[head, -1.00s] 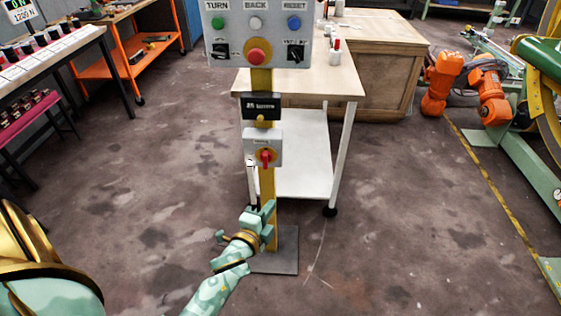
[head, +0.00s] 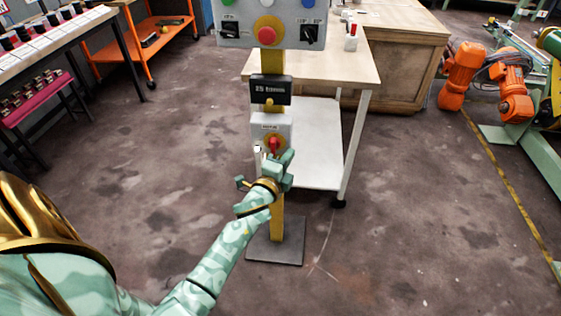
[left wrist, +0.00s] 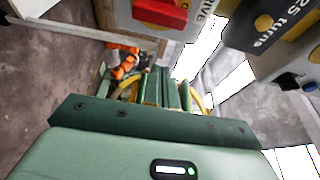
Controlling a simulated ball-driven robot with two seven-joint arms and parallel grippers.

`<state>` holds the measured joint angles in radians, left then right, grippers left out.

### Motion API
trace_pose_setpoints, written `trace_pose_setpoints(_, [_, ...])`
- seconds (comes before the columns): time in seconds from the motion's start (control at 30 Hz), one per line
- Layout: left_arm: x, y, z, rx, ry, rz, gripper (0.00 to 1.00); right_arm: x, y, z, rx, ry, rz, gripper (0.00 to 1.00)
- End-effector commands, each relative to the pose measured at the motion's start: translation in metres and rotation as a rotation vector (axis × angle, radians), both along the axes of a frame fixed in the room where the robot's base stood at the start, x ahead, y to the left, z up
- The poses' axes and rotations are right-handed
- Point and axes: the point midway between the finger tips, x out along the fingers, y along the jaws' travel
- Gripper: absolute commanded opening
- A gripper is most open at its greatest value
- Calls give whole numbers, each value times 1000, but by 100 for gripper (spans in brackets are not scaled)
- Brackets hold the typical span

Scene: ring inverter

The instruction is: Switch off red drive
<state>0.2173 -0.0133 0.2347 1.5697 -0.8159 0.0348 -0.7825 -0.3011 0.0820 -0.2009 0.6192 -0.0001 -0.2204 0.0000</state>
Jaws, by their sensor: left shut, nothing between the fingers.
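The red drive switch (head: 274,145) is a red rotary handle on a yellow plate, on the front of a small grey box (head: 259,128) on a yellow post. Its handle looks roughly upright. My left gripper (head: 287,160) is shut and empty, just below and to the right of the handle, covering the box's lower right part. I cannot tell whether it touches. In the left wrist view the red handle (left wrist: 160,12) shows at the top edge, beside lettering reading "DRIVE"; the fingers (left wrist: 165,90) point below it. My right gripper is not in view.
Above the switch are a black counter (head: 270,89) and a grey panel with a red mushroom button (head: 266,35). A white-legged table (head: 330,68) stands behind the post. The post's dark foot plate (head: 272,250) lies on the floor. Open floor lies on both sides.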

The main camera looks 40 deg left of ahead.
Motion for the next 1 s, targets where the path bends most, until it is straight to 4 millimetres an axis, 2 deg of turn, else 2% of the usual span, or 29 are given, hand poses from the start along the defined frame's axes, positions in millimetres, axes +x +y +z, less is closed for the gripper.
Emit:
trace_pose_setpoints(0.1, [24,6,-3,1,1,0,0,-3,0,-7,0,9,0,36])
trace_pose_setpoints(0.13, [26,8,-2,1,2,1,0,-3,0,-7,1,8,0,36])
trace_pose_setpoints(0.2, [16,20,1,3,3,2,0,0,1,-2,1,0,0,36])
trace_pose_setpoints(0.4, [5,36,1,0,1,1,0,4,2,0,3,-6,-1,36])
trace_pose_setpoints(1.0, [3,44,-1,-17,-9,0,0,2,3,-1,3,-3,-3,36])
